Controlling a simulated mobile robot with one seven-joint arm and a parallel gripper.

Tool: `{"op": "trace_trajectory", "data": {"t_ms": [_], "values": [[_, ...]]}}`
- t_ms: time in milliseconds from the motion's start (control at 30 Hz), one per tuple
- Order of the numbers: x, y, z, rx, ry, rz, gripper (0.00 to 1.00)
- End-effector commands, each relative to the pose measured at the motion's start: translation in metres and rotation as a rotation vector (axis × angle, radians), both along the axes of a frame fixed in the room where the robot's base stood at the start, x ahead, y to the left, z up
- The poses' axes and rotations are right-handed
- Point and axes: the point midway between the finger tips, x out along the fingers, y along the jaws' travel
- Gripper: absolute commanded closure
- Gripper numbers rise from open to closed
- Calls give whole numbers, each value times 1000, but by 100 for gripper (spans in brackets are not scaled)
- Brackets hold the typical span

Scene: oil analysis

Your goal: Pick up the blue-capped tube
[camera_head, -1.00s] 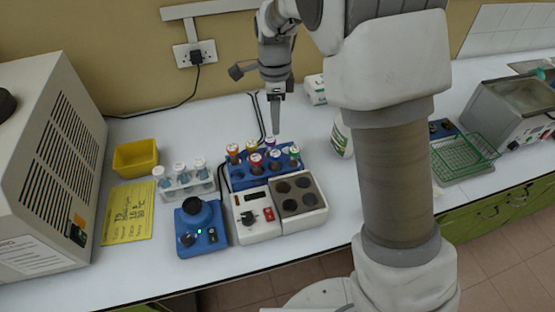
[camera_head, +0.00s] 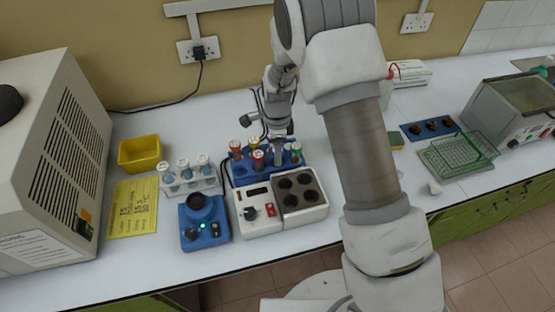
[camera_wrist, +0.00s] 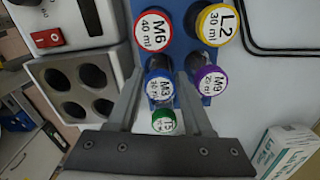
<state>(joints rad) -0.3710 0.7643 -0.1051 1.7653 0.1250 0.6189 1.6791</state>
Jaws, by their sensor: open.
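The blue-capped tube (camera_wrist: 159,86), labelled M3, stands in the blue rack (camera_head: 242,182). In the wrist view its cap sits between the two fingertips of my gripper (camera_wrist: 160,80); I cannot tell whether a finger touches it. My gripper is open and points down at the rack. In the head view my gripper (camera_head: 278,152) hides the blue cap. Around it in the wrist view are a red-ringed cap (camera_wrist: 153,31), a yellow-ringed cap (camera_wrist: 215,24), a purple-ringed cap (camera_wrist: 207,82) and a green-ringed cap (camera_wrist: 164,122).
A white device with round wells (camera_head: 262,224) and a blue device (camera_head: 203,230) are in front. A yellow bin (camera_head: 140,154) is further left. A green wire basket (camera_head: 458,154) is right.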

Motion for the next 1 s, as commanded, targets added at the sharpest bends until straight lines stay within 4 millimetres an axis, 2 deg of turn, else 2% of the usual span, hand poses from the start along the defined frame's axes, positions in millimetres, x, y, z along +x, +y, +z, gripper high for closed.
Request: {"op": "trace_trajectory", "data": {"t_ms": [300,367,600,867,1000], "values": [[0,0,-7,1,-1,0,50],[0,0,-7,0,-1,0,58],[0,0,-7,0,-1,0,100],[0,0,-6,0,-1,0,100],[1,1,2,1,-4,0,100]]}}
